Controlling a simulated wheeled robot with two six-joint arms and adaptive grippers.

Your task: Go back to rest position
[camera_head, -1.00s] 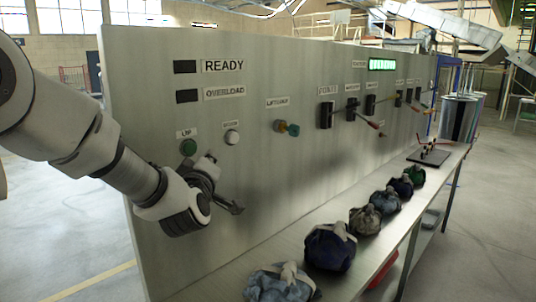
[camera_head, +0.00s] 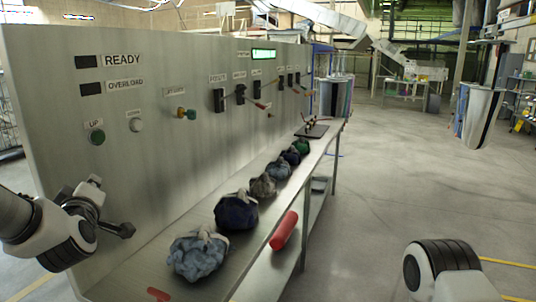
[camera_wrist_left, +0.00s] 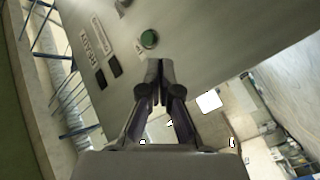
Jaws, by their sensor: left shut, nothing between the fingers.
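My left gripper (camera_head: 122,229) is at the lower left in the head view, in front of the grey panel (camera_head: 155,165). It is shut and holds nothing. In the left wrist view its two fingers (camera_wrist_left: 157,85) meet at the centre, below the green UP button (camera_wrist_left: 149,39). That button (camera_head: 97,137) is above and apart from the gripper in the head view. A link of my right arm (camera_head: 445,270) shows at the lower right, and its gripper is not seen.
A long bench (camera_head: 215,270) runs along the panel. Several cloth bags stand on it, the nearest a light blue bag (camera_head: 197,254). The floor (camera_head: 400,180) on the right is open.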

